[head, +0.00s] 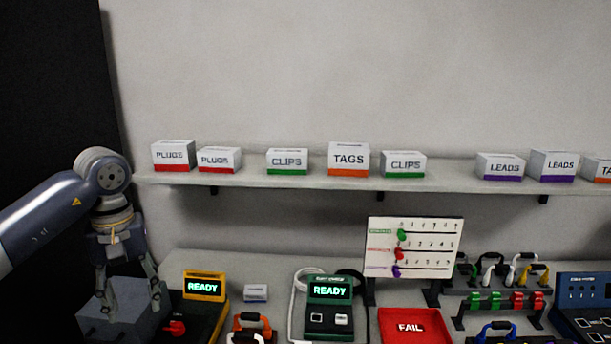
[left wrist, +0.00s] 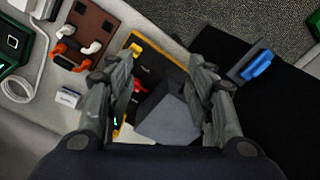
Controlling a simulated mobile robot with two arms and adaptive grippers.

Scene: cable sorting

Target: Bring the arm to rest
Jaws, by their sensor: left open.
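My left gripper (head: 131,304) hangs from my left arm at the far left of the head view, fingers pointing down. It is open and empty. In the left wrist view its two fingers (left wrist: 163,92) are spread apart, with a grey block-like box (left wrist: 168,122) visible between and below them. The same grey box (head: 97,318) is behind and below the gripper in the head view. I cannot tell whether the fingers touch it. My right gripper is in neither view.
Right of the gripper stands a yellow-framed READY device (head: 204,285) with a red part. A green READY tester (head: 329,291), red FAIL tray (head: 410,325) and peg board (head: 413,247) stand along the bench. A shelf (head: 300,179) with labelled boxes runs above.

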